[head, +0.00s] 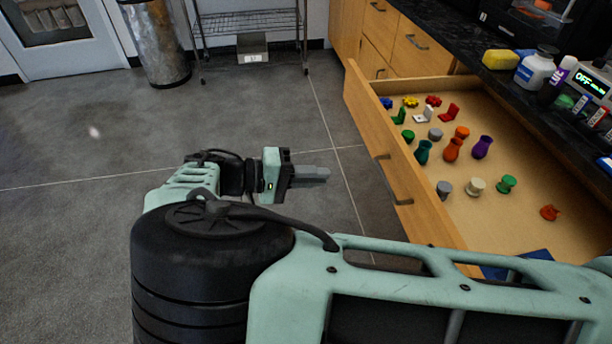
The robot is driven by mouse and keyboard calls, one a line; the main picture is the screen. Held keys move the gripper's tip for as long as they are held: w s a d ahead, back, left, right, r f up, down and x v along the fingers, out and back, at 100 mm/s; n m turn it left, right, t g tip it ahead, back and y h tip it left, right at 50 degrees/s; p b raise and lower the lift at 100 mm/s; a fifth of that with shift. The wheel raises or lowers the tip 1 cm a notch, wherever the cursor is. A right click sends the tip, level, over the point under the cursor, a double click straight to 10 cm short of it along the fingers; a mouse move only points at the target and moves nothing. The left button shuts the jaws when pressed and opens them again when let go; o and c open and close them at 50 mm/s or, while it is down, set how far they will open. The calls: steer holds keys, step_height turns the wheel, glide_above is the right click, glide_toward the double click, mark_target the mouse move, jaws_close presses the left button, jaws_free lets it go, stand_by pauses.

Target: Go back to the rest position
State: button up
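My gripper (312,173) is in the middle of the head view, above the grey floor and pointing right. Its grey fingers look close together from this side, and I see nothing held in them. I cannot tell whether they are fully shut. My arm is folded across the lower part of the view. The gripper is to the left of the open drawer and apart from its front panel (385,150).
The open wooden drawer holds several small coloured pieces, such as a purple vase (482,147). Its near end is hidden behind my arm. A dark counter (460,50) carries a white bottle (537,68). A metal bin (157,45) and wire rack (250,22) stand behind. Floor at left is clear.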

steer(key=shift+v, duration=0.8)
steer(key=shift+d, duration=0.1)
steer(key=s+d+n+g+y, duration=0.2)
steer(key=s+d+g+y, duration=0.25)
steer(key=d+y, duration=0.25)
steer(key=s+d+r+n+t+y, duration=0.3)
steer(key=s+r+n+y, duration=0.2)
steer(key=s+r+y, duration=0.65)
steer(key=s+r+h+p, duration=0.2)
steer(key=s+r+p, duration=0.1)
steer(key=r+p, duration=1.2)
step_height(320, 180, up, 2)
steer(key=shift+r, duration=0.1)
